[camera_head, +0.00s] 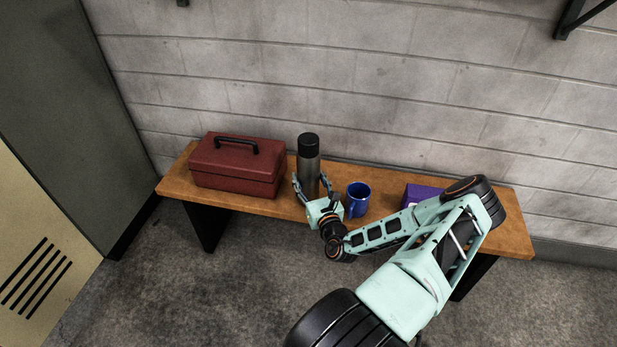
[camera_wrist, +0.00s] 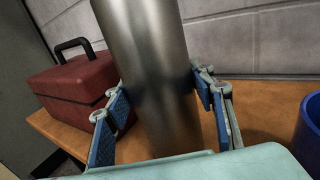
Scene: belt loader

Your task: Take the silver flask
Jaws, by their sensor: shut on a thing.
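The silver flask (camera_head: 308,172) has a black cap and stands upright on the wooden bench, just right of the red toolbox. My gripper (camera_head: 313,188) is around the flask's lower body, with one finger on each side. In the wrist view the flask (camera_wrist: 152,65) fills the middle between the blue finger pads of my gripper (camera_wrist: 158,108), which is shut on it. The flask's cap is out of the wrist view, and its base is hidden there behind my gripper. I cannot tell whether the base touches the bench.
The red toolbox (camera_head: 237,166) stands close on the left. A blue mug (camera_head: 357,200) stands close on the right, with a purple box (camera_head: 421,194) beyond it, partly behind my arm. The wooden bench (camera_head: 270,207) runs along a grey block wall (camera_head: 350,80).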

